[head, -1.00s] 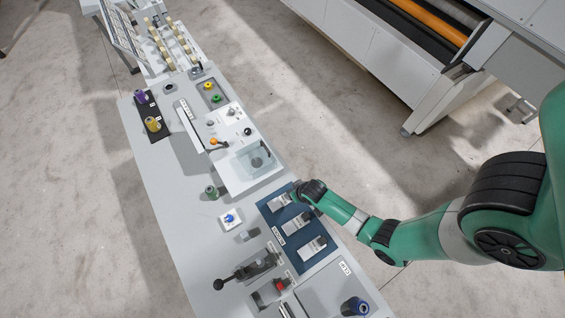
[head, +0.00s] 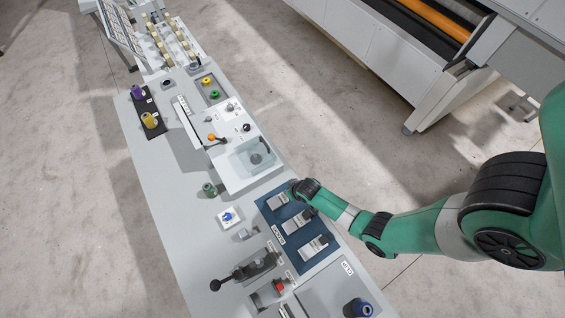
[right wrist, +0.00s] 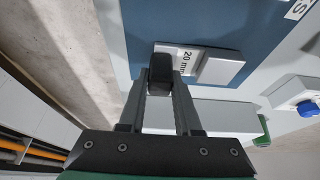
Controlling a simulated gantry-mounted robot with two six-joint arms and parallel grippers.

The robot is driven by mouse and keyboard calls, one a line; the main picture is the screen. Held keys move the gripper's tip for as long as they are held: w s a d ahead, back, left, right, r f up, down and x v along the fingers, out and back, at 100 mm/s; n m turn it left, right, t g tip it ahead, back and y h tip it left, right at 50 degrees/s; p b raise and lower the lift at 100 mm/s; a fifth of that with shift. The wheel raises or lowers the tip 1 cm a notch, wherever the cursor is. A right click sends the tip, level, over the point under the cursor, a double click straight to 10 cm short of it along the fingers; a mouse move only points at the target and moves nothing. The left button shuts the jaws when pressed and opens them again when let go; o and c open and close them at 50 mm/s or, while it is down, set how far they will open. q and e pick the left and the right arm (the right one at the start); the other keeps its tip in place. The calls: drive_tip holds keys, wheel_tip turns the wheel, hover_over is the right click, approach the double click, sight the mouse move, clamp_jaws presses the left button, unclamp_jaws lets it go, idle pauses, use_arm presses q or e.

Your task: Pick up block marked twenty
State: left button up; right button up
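The block marked "20 mm" (right wrist: 188,62) is a pale metal block with a raised step and a dark upright grip (right wrist: 160,68). It lies on the dark blue panel (right wrist: 262,22) and is the farthest of three similar blocks in the head view (head: 278,201). My right gripper (right wrist: 161,82) reaches down to it, with its two grey fingers on either side of the dark grip. The fingers look close to the grip, but I cannot tell whether they press on it. In the head view, my right gripper (head: 297,192) hides that end of the block. My left gripper is not in view.
Two more blocks, the middle one (head: 296,222) and the nearest one (head: 314,246), lie close by on the panel. A clear-covered box (head: 252,155) stands just behind. A blue button (head: 228,216) and a black lever (head: 240,272) are to the left.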

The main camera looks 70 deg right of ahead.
clamp_jaws()
wheel_tip(320, 180, up, 10)
drive_tip(key=p, duration=0.8)
drive_tip(key=shift+r, duration=0.1)
